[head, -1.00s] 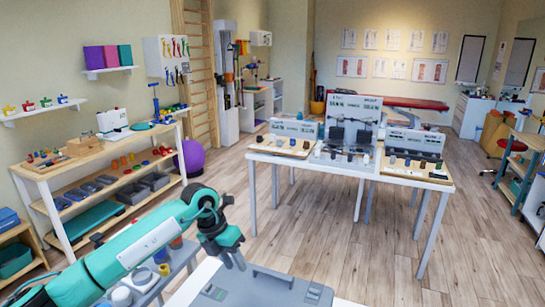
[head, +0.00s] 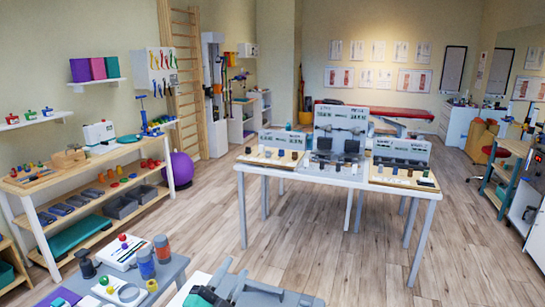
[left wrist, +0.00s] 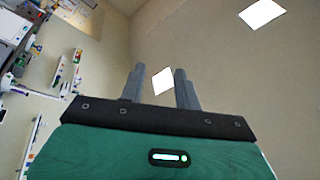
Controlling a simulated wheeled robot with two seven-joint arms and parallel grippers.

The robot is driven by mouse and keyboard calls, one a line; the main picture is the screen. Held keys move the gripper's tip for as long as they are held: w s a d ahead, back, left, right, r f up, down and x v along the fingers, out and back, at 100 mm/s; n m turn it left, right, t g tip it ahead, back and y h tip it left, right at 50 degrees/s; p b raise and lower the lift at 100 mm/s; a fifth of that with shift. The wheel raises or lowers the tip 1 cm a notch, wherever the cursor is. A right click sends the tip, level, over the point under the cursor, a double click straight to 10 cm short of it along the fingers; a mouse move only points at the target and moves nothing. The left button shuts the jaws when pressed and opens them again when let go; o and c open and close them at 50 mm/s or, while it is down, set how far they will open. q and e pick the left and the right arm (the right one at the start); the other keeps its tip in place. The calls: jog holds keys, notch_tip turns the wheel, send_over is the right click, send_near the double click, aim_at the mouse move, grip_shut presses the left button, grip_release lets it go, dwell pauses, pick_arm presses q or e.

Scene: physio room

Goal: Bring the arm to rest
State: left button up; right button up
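My left gripper (head: 231,272) shows at the bottom edge of the head view, with its grey fingers pointing up and away. The rest of the arm is mostly below the picture. In the left wrist view the two fingers of the left gripper (left wrist: 159,72) stand apart with nothing between them. That view faces upward to the ceiling, and a bright ceiling panel shows behind the gap. My right gripper is in neither view.
A low grey side table (head: 176,271) with jars and a white device (head: 124,251) is just left of the gripper. A white table (head: 333,180) with display boards stands ahead. Shelves (head: 90,180) line the left wall. Wooden floor between is open.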

pick_arm(q)
jog(key=s+a+f+n+g+y, duration=0.4)
jog(key=s+a+f+n+y, duration=0.1)
jog(key=a+f+n+y, duration=0.5)
jog(key=s+a+f+n+g, duration=0.2)
jog(key=s+f+g, duration=0.4)
jog(key=s+f, duration=0.5)
jog(key=s+a+f+n+g, duration=0.15)
jog(key=s+f+g, duration=0.5)
jog(key=s, duration=0.75)
notch_tip(320, 180, down, 31)
jog(key=s+g, duration=0.1)
jog(key=g, duration=0.1)
jog(key=s+a+f, duration=0.2)
jog(key=s+f, duration=0.7)
jog(key=s+a+f, duration=0.2)
jog(key=s+f, duration=0.7)
jog(key=s, duration=0.1)
jog(key=shift+f+m+g+h, duration=0.2)
jog(key=shift+m+g+h, duration=0.1)
jog(key=shift+m+g, duration=0.05)
